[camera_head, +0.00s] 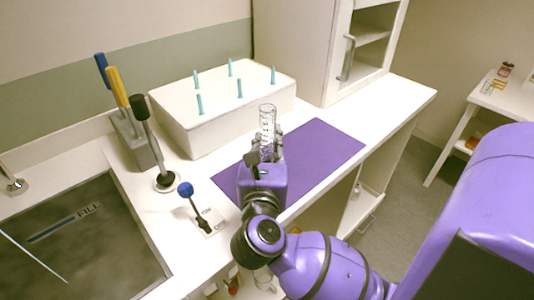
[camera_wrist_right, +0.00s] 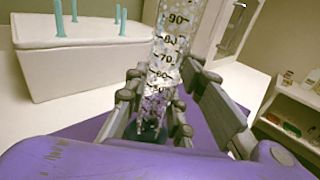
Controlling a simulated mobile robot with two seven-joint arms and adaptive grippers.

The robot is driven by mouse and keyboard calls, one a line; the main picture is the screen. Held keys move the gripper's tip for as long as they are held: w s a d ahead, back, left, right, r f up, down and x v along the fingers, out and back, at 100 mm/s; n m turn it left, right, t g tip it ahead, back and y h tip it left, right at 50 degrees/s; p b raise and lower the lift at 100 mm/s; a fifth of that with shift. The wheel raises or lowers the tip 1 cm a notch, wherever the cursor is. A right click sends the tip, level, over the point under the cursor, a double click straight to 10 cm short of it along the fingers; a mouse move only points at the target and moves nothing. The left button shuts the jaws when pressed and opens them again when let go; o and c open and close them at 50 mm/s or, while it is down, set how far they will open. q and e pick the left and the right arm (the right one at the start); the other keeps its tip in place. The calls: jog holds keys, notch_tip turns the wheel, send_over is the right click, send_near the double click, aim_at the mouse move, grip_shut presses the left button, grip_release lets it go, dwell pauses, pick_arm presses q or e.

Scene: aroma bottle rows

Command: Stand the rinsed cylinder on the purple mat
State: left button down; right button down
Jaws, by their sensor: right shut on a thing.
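A clear graduated cylinder (camera_head: 267,124) with printed marks stands upright in the jaws of my right gripper (camera_head: 267,153), over the purple mat (camera_head: 325,143). In the right wrist view the cylinder (camera_wrist_right: 166,62) shows its numbers and wet-looking specks, between the gripper's fingers (camera_wrist_right: 160,95). The gripper is shut on it. The cylinder's base is hidden behind the gripper in the head view, and I cannot tell whether it touches the mat. The purple mat lies flat on the white counter. My left gripper is not in view.
A white box with several teal pegs (camera_head: 225,115) stands behind the mat. A sink (camera_head: 75,250) lies at left, with a grey holder of brushes (camera_head: 135,140) and a blue-knobbed lever (camera_head: 186,190) beside it. A white cabinet (camera_head: 300,50) stands at back. The mat's right part is bare.

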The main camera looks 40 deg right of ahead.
aim_at(267, 158)
jog(key=shift+f, duration=1.5)
jog(key=shift+f, duration=0.2)
jog(key=c, duration=1.5)
grip_release()
jog(key=shift+r, duration=0.1)
